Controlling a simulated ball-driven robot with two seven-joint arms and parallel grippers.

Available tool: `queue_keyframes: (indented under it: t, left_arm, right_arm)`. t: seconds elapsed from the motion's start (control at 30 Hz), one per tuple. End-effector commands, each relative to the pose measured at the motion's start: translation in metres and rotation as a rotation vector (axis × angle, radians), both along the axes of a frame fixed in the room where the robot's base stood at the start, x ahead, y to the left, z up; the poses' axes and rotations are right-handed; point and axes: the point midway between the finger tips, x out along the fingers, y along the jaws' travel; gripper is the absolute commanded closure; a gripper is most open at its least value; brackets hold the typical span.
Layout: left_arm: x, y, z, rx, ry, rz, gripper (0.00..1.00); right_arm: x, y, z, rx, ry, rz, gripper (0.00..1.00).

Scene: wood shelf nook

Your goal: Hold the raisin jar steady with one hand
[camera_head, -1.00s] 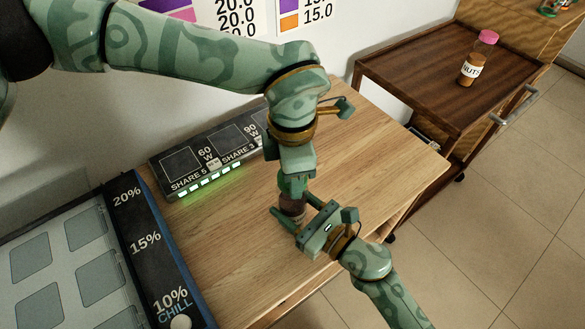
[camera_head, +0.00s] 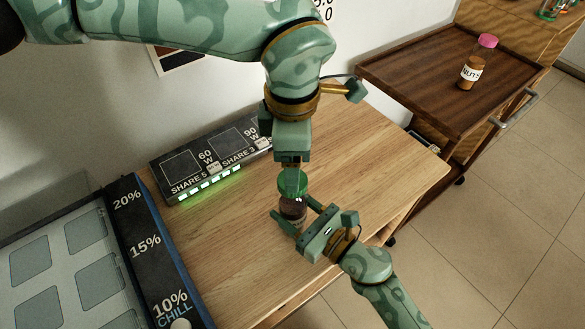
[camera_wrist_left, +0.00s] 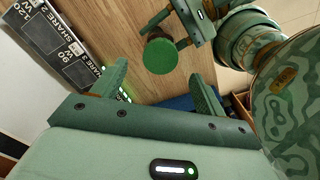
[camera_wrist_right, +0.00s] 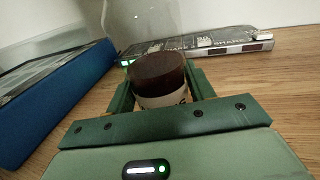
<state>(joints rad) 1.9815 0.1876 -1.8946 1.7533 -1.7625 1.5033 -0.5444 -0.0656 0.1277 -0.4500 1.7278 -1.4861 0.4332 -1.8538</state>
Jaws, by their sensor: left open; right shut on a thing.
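The raisin jar (camera_head: 293,207) stands upright on the wooden table, clear glass with dark brown contents and a green lid (camera_head: 292,183) on top. My right gripper (camera_head: 295,212) is shut on the jar's lower body from the front right. In the right wrist view the dark contents (camera_wrist_right: 158,72) and part of a white label show between its fingers; the lid is out of that view. My left gripper (camera_head: 292,161) is open and empty, just above the lid. In the left wrist view the lid (camera_wrist_left: 160,56) shows beyond its spread fingers.
A black share display (camera_head: 212,157) with green lights stands behind the jar at the wall. A grey tray unit with a percent-marked strip (camera_head: 152,250) is at the left. A nuts jar (camera_head: 472,62) stands on the dark cart (camera_head: 425,75) at the right. The table right of the jar is clear.

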Motion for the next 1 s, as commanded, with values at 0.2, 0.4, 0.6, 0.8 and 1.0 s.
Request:
queue_keyframes:
  t: [0.2, 0.4, 0.6, 0.8, 1.0]
  left_arm:
    - [0.001, 0.000, 0.044, -0.001, -0.003, 0.000, 0.27]
    - [0.000, 0.000, 0.064, 0.000, 0.000, 0.000, 0.27]
    - [0.000, 0.000, 0.068, 0.000, 0.001, -0.001, 0.27]
    - [0.000, 0.000, 0.067, 0.000, 0.000, 0.000, 0.27]
    - [0.000, 0.000, 0.067, 0.000, 0.001, 0.000, 0.27]
  right_arm:
    - [0.000, 0.000, 0.000, 0.000, 0.000, 0.000, 1.00]
    - [0.000, 0.000, 0.000, 0.000, 0.000, 0.000, 1.00]
    - [0.000, 0.000, 0.000, 0.000, 0.000, 0.000, 1.00]
    - [0.000, 0.000, 0.000, 0.000, 0.000, 0.000, 0.27]
    - [0.000, 0.000, 0.000, 0.000, 0.000, 0.000, 0.21]
